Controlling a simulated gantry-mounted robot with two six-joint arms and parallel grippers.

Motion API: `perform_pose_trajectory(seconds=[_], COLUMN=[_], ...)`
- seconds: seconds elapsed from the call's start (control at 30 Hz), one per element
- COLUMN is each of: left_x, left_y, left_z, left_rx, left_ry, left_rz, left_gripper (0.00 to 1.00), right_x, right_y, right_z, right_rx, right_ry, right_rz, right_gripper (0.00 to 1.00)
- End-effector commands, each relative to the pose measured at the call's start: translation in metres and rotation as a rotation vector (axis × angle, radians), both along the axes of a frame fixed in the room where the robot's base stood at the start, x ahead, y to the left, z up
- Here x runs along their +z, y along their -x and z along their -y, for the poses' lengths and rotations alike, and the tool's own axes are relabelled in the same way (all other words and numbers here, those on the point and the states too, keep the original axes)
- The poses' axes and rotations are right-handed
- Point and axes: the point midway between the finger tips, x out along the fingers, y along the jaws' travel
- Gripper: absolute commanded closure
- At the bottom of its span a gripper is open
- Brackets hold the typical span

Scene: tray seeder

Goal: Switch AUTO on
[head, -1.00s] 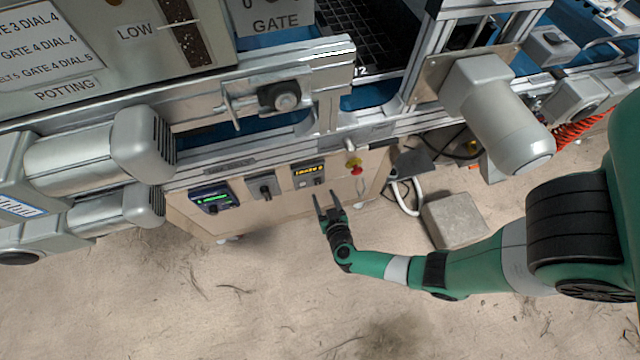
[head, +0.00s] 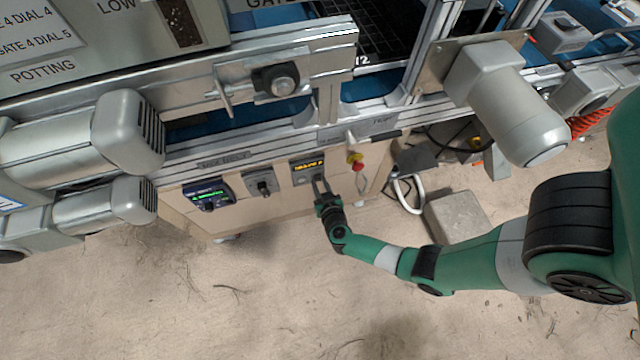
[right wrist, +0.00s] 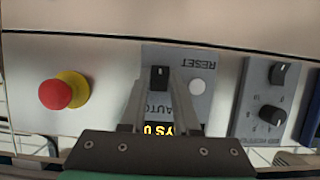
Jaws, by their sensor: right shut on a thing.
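The AUTO panel (right wrist: 205,60) is grey and appears upside down in the right wrist view, with the words AUTO and RESET. Its AUTO switch (right wrist: 159,76) is a small dark knob with a pale mark, and a white round RESET button (right wrist: 196,87) sits beside it. My right gripper (right wrist: 160,82) has its fingers around the knob and is shut on it. In the head view my right gripper (head: 319,184) reaches the panel below its lit yellow display (head: 307,167), and its fingers cover the knob there. My left gripper is not in view.
A red emergency button (right wrist: 56,94) on a yellow base is beside the panel. A grey box with dark knobs (right wrist: 272,112) is on the other side. A blue panel with a green display (head: 208,195) is further left. A large grey motor (head: 505,105) overhangs at right.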

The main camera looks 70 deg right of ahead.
Motion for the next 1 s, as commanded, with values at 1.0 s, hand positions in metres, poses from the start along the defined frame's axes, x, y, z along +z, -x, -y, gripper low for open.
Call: perform_pose_trajectory(seconds=[1.0], left_x=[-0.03], left_y=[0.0], left_z=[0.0], left_rx=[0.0], left_ry=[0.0], left_rz=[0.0], left_gripper=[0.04], right_x=[-0.009], right_y=[0.001], right_z=[0.0], right_rx=[0.0], right_ry=[0.207], right_rz=[0.153], right_gripper=[0.61])
